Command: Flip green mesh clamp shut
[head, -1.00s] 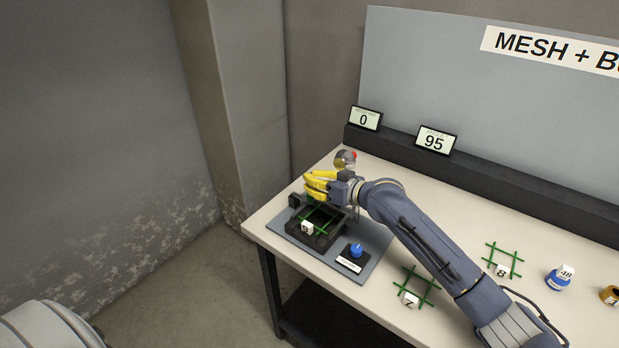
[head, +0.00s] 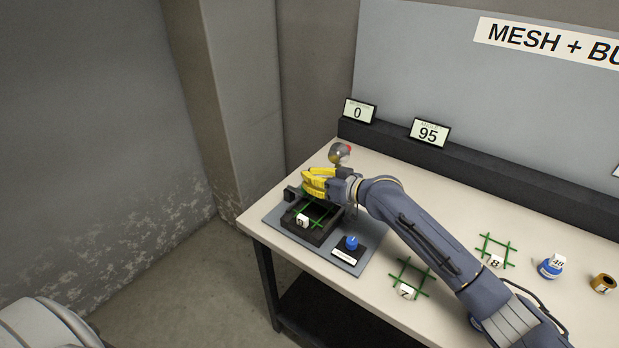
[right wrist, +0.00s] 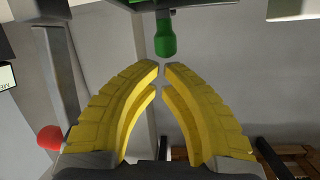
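A black mesh fixture (head: 325,233) sits on a grey plate at the table's left end, holding a green mesh (head: 316,214) with a white number cube (head: 302,221) at its front corner. My right gripper (head: 305,182), with yellow fingers, is over the fixture's back edge. In the right wrist view the fingertips (right wrist: 163,70) nearly meet, with nothing visible between them. A green knob-ended handle (right wrist: 165,38), apparently of the clamp, is just beyond the tips. Most of the clamp is hidden in the head view. My left gripper is not in view.
A blue knob (head: 352,243) is at the plate's front right. A silver, red-tipped thing (head: 340,153) stands behind my gripper. More green meshes (head: 411,279), a blue spool (head: 550,267) and a brown spool (head: 603,284) lie to the right. Displays (head: 359,111) line the back ledge.

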